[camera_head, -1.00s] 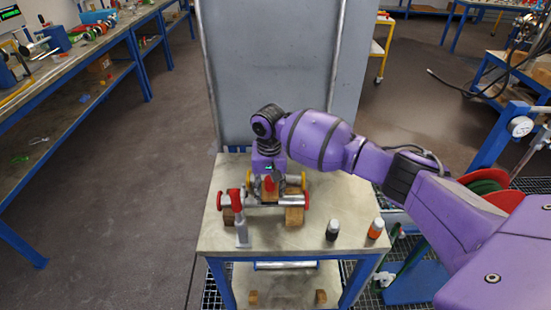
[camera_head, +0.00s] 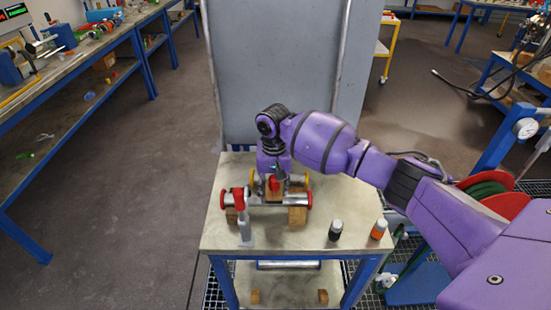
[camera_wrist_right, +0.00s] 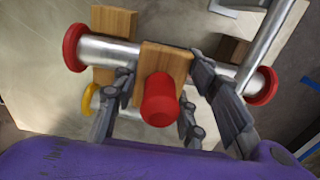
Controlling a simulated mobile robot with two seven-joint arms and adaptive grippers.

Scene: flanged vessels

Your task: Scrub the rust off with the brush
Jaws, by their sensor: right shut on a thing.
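My right gripper (camera_head: 274,182) reaches down over the workbench and is shut on the brush. The brush has a wooden block (camera_wrist_right: 178,60) and a red knob (camera_wrist_right: 160,100), which sits between the fingers in the wrist view. Under it lies a grey metal vessel (camera_wrist_right: 112,50) with a red flange at each end; it also shows in the head view (camera_head: 262,200). The brush is over the vessel's middle; its bristles are hidden, so contact cannot be told. No rust can be made out. My left gripper is not in view.
Wooden blocks (camera_head: 297,215) support the vessel. A yellow-flanged part (camera_head: 306,181) lies behind it. A grey upright tool with a red top (camera_head: 244,222) stands in front. A black bottle (camera_head: 335,230) and an orange bottle (camera_head: 378,229) stand at the front right. A grey panel (camera_head: 275,65) rises behind.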

